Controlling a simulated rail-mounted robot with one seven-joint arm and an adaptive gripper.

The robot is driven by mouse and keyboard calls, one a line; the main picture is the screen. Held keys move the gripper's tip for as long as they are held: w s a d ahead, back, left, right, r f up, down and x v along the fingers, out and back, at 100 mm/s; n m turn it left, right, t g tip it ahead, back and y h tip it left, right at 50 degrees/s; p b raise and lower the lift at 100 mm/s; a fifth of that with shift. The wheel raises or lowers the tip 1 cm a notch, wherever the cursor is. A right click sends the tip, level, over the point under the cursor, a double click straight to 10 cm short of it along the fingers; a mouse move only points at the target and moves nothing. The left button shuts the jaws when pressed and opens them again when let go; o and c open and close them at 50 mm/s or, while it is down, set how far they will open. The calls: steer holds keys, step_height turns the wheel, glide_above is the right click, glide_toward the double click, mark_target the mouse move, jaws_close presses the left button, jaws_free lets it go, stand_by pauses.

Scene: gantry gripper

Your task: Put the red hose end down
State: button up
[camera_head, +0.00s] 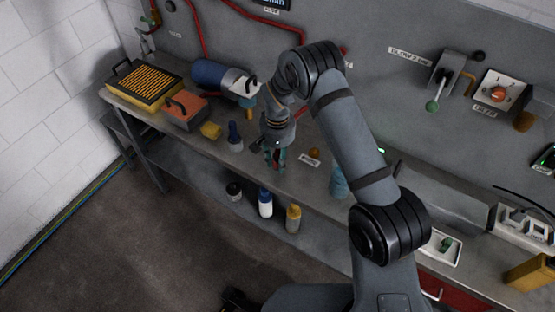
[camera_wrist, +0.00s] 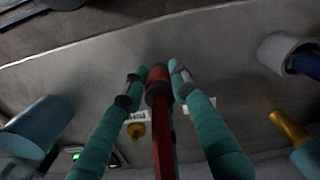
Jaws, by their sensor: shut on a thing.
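My gripper (camera_head: 275,158) hangs over the front part of the workbench (camera_head: 225,150) in the head view. In the wrist view its two teal fingers (camera_wrist: 158,88) are shut on the red hose end (camera_wrist: 158,88), one on each side. In the head view a bit of red shows between the fingers. I cannot tell whether the hose end touches the bench top.
Several bottles, one white and blue (camera_head: 265,204), stand on the lower shelf.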

mark_target(278, 157)
steer(key=shift+f, duration=0.2)
steer(key=o, duration=1.1)
steer(key=shift+c, duration=0.2)
steer(key=shift+o, duration=0.5)
steer(key=shift+r, duration=0.1)
steer(key=shift+r, duration=0.25)
steer(key=shift+w+r, duration=0.1)
steer(key=shift+r, duration=0.15)
step_height(278, 157, up, 11)
steer(key=b, duration=0.3)
steer(key=shift+r+b, duration=0.15)
steer(key=shift+b, duration=0.15)
